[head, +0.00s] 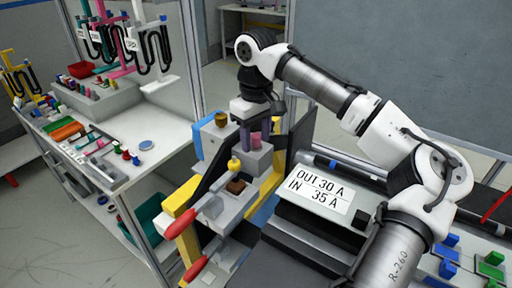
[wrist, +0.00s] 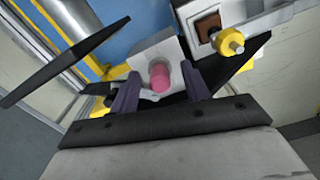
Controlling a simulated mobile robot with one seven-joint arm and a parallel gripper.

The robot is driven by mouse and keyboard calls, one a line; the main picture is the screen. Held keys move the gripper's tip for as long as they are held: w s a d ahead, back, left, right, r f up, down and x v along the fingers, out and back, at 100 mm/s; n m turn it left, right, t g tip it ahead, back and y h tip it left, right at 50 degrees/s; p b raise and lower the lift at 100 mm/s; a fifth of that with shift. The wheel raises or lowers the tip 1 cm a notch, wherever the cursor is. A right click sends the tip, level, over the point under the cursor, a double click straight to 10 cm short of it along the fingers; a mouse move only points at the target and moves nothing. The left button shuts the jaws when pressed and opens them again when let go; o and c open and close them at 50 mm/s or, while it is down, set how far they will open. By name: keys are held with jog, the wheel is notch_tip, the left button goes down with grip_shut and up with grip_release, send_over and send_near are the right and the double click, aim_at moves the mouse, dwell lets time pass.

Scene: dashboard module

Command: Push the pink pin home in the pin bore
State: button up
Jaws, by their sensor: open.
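The pink pin (wrist: 158,76) shows end-on in the wrist view, in the face of a light grey block (wrist: 150,50). Its far part and the bore itself are hidden, so I cannot tell its depth. My gripper (wrist: 159,89) is open, with one purple finger on each side of the pin and gaps between. In the head view my gripper (head: 253,134) points down just above the grey block (head: 254,161) on the fixture, and a little pink of the pin shows between the fingers.
A yellow knob (wrist: 229,41) stands beside the block; it also shows in the head view (head: 234,165). Red-handled levers (head: 183,222) are at the fixture's front. A sign box (head: 322,193) stands to the right. A workbench (head: 130,160) with small parts is at left.

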grip_shut()
